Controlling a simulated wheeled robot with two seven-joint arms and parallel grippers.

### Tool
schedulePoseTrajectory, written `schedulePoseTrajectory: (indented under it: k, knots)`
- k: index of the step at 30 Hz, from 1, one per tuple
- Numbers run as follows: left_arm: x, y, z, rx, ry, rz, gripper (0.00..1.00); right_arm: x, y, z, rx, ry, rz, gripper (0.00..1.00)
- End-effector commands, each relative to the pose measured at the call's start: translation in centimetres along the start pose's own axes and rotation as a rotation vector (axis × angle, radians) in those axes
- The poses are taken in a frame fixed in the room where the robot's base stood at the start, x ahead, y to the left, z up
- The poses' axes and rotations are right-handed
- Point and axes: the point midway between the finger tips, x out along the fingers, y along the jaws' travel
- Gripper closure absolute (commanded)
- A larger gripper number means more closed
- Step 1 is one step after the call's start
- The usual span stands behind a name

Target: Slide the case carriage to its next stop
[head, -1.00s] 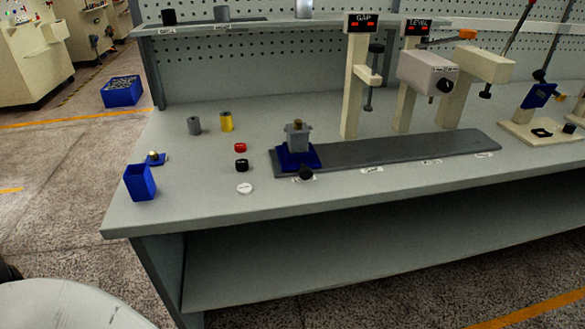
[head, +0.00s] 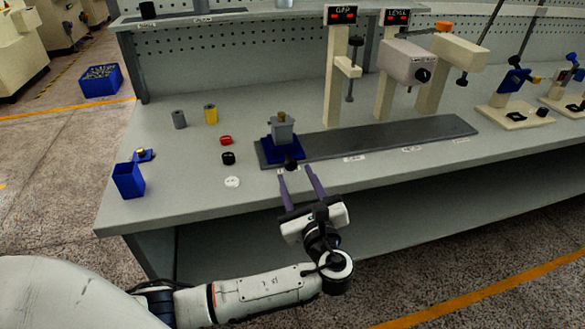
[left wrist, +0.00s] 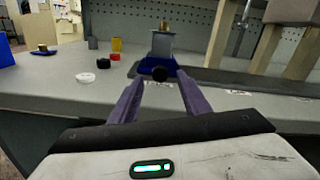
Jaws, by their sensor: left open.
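The case carriage (head: 281,151) is a blue base bearing a grey case (head: 283,131) with a brass-coloured top. It stands at the left end of a dark grey rail (head: 390,137). A black round knob (head: 290,163) sticks out at its front. My left gripper (head: 300,172) is open and empty, its purple fingers pointing at the knob from the front edge of the bench. In the left wrist view the knob (left wrist: 159,74) shows between and beyond the fingertips, and the blue base (left wrist: 145,66) is behind it. I cannot tell if a finger touches it. My right gripper is not in view.
Gauge posts with GAP (head: 342,16) and LEVEL (head: 397,17) displays stand behind the rail. Left of the carriage are red (head: 226,140), black (head: 229,158) and white (head: 232,182) round pieces, grey and yellow cylinders, and a blue bin (head: 128,180). Stop labels line the rail's front.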

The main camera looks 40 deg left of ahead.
Motion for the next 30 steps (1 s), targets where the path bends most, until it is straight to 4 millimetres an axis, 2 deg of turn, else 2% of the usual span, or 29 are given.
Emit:
schedulePoseTrajectory:
  k: [3, 7, 12, 19, 27, 30]
  knots:
    - [2.1, 0.0, 0.1, -0.001, -0.002, 0.002, 0.57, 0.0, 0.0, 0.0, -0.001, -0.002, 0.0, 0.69]
    - [3.6, 0.0, 0.0, -0.001, 0.0, 0.001, 0.57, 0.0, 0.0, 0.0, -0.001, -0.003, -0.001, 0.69]
    - [4.3, 0.0, -0.1, -0.002, 0.002, -0.001, 0.57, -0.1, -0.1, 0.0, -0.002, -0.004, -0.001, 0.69]
    - [4.3, 0.0, -0.1, -0.003, 0.003, -0.001, 0.57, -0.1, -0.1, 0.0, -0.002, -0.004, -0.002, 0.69]
    - [4.3, 0.0, -0.1, -0.003, 0.003, -0.001, 1.0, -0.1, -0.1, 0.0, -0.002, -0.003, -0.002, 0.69]
    - [4.3, 0.0, -0.1, -0.002, 0.003, -0.001, 1.0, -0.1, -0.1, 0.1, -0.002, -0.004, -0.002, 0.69]
